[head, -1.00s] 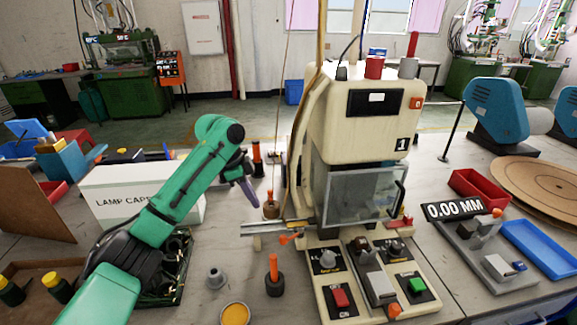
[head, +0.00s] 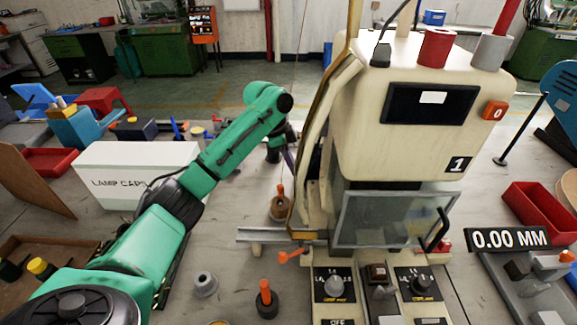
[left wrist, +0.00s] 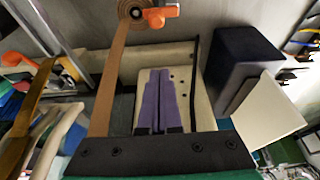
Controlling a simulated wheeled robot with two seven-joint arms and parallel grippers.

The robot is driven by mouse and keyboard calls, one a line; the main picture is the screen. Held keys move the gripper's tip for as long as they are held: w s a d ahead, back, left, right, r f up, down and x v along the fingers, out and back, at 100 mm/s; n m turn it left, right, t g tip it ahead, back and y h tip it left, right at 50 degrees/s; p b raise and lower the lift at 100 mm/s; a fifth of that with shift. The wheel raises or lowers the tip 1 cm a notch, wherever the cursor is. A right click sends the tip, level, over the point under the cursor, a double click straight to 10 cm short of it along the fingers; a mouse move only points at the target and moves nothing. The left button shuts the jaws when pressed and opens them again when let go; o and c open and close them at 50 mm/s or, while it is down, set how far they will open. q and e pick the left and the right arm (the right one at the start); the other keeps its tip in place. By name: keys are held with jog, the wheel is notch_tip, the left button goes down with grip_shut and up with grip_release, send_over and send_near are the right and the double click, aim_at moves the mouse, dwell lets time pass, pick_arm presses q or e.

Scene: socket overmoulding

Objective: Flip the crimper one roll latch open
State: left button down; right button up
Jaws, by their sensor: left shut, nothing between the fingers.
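The crimper marked 1 (head: 425,110) is a tall cream machine right of centre in the head view. In the left wrist view, an orange latch-like piece (left wrist: 160,17) sits at the hub of a brown roll (left wrist: 135,14), with a brown strip (left wrist: 112,80) running down from it. My left gripper (left wrist: 158,78) has purple fingers pressed together and empty, below and apart from the orange piece, over a cream plate. In the head view my left gripper (head: 288,156) is beside the crimper's left side, partly hidden. My right gripper is not in view.
An orange lever (head: 290,256) sits by a metal rail left of the crimper's base. Orange-handled tools (head: 278,205) stand on the bench nearby. A white lamp caps box (head: 125,175) is behind my left arm. A dark block (left wrist: 245,60) is right of the fingers.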

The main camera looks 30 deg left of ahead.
aim_at(281, 188)
pick_arm(q)
jog(key=f, duration=0.2)
jog(key=a+f+p, duration=0.1)
jog(key=f, duration=0.1)
jog(key=s+f+p, duration=0.1)
jog(key=f, duration=0.1)
jog(key=shift+a+f, duration=0.3)
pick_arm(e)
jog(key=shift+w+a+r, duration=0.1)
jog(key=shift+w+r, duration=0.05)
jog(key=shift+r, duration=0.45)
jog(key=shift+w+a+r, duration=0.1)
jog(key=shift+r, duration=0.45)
pick_arm(q)
jog(key=shift+w+d, duration=0.1)
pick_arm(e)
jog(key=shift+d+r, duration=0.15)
pick_arm(q)
jog(key=shift+p, duration=0.3)
jog(key=shift+m, duration=0.4)
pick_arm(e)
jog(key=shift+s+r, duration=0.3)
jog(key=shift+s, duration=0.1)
